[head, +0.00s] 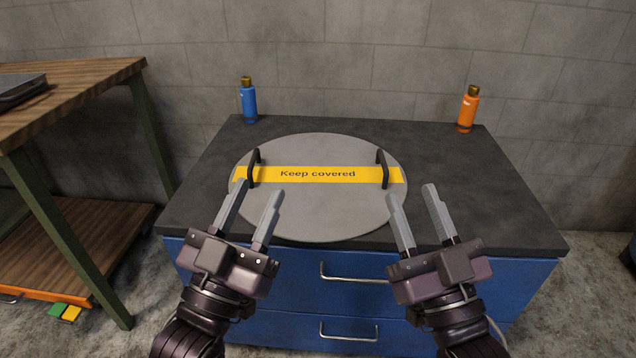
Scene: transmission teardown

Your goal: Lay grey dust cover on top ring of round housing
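The grey dust cover (318,205) is a large round disc lying on the dark top of the blue cabinet, in the middle of the head view. It has a yellow "Keep covered" strip and a black handle at the left (253,168) and another at the right (383,169). My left gripper (259,188) is open and empty, its fingertips near the left handle. My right gripper (411,192) is open and empty, just right of and in front of the right handle. No round housing or top ring shows.
A blue bottle (249,101) and an orange bottle (467,108) stand at the back of the cabinet top (470,170). The cabinet's drawers have metal handles (355,278). A wooden bench (75,85) stands to the left. The cabinet top right of the cover is clear.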

